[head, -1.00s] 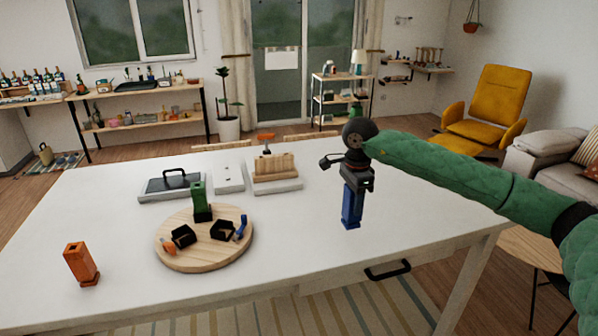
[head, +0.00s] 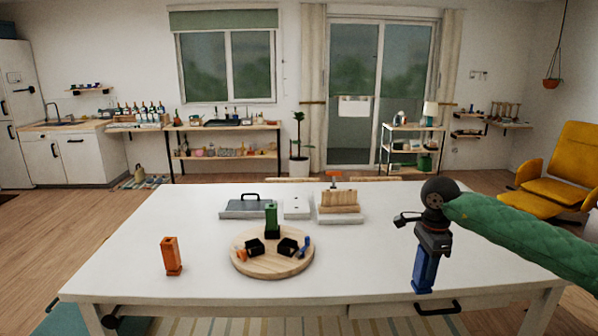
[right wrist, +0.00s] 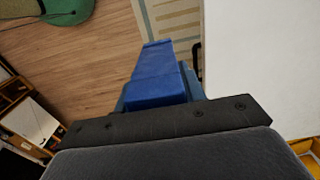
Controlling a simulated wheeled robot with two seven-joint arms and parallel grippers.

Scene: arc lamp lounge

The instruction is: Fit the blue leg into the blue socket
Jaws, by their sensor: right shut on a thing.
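My right gripper (head: 432,246) is shut on the upright blue leg (head: 425,272), which shows over the table's front right part. The leg also shows in the right wrist view (right wrist: 160,75), partly hidden by the gripper. A round wooden board (head: 272,271) carries black sockets. The right one (head: 288,246), with a blue piece (head: 305,246) beside it, looks like the blue socket. It stands well left of my gripper. A green leg (head: 271,217) stands upright in the back socket. The left socket (head: 254,246) has an orange piece beside it. My left gripper is not in view.
An orange leg (head: 171,256) stands on the white table (head: 370,260), left of the board. A grey case (head: 247,209), a white box (head: 296,208) and a wooden block on a white base (head: 340,204) stand behind the board. The table between board and gripper is clear.

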